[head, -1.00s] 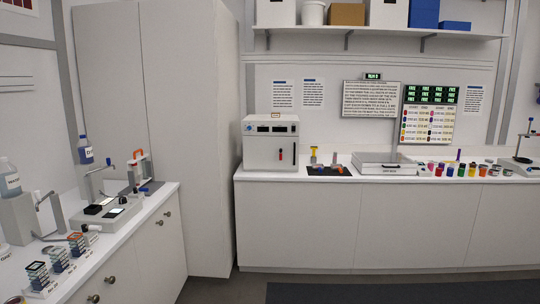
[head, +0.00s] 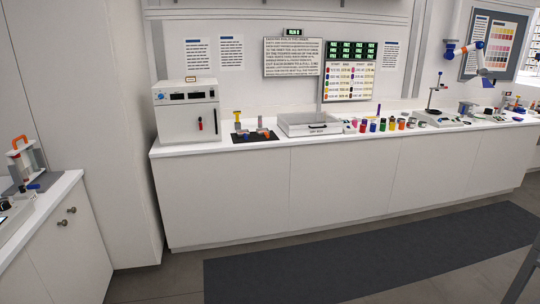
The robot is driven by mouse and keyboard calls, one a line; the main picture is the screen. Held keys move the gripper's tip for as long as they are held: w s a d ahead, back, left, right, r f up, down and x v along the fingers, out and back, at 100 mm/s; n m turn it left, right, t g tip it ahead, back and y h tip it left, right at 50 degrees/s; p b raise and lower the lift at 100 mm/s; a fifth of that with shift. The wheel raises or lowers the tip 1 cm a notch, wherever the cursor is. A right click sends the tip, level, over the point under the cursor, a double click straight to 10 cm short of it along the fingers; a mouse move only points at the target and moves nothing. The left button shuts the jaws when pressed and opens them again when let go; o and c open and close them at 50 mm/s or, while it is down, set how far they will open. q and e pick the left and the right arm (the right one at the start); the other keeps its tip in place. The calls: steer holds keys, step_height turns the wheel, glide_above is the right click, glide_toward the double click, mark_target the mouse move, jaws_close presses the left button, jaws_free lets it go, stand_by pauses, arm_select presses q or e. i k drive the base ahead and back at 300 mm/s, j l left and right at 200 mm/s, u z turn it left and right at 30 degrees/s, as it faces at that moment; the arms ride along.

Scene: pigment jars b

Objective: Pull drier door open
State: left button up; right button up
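The drier (head: 187,110) is a white box with a dark display strip on top of its front. It stands at the left end of the back counter. Its door (head: 183,124) looks shut, with a dark upright handle (head: 215,121) near its right edge and a small red part beside it. Neither of my grippers shows in the head view. The drier stands some distance ahead of me, across open floor.
The back counter (head: 280,148) also bears a dark mat (head: 241,137) with tools, a shallow tray box (head: 308,124) and several coloured jars (head: 373,127). A side counter (head: 62,182) and tall cabinet (head: 105,130) stand left. A dark floor mat (head: 400,252) lies before the counter.

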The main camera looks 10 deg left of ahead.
mark_target(176, 123)
steer(key=i+j+u, duration=0.25)
steer(key=i, duration=0.55)
steer(key=i+u, duration=0.25)
steer(key=i, duration=0.6)
